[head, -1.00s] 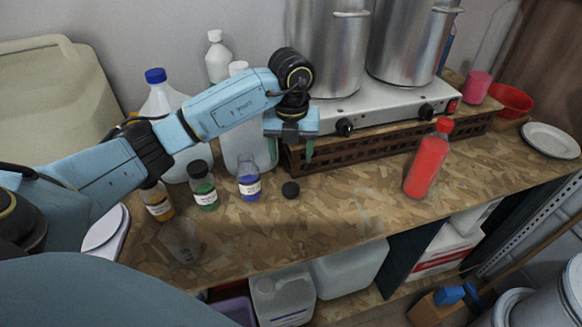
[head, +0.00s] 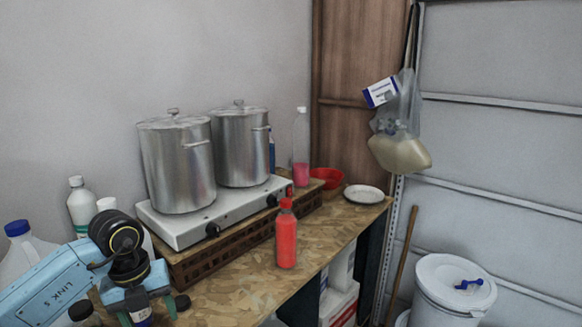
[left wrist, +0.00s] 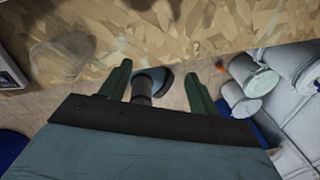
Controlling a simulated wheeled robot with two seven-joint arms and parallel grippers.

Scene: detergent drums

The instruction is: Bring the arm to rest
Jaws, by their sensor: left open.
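My left arm comes in at the lower left of the head view. Its gripper (head: 138,308) points down near the bench's front left part, left of a small black cap (head: 182,302). A small bottle with a white label shows partly behind the fingers. In the left wrist view the two green fingers of the gripper (left wrist: 157,88) stand apart with nothing held between them. The bench edge crosses the top of that view, and floor shows below it. My right gripper is in neither view.
A red bottle (head: 286,240) stands on the bench (head: 235,290), before a hotplate (head: 185,232) with two steel pots. Left are a white bottle (head: 82,207) and a blue-capped jug (head: 22,245). A white drum (head: 452,290) stands on the floor at right.

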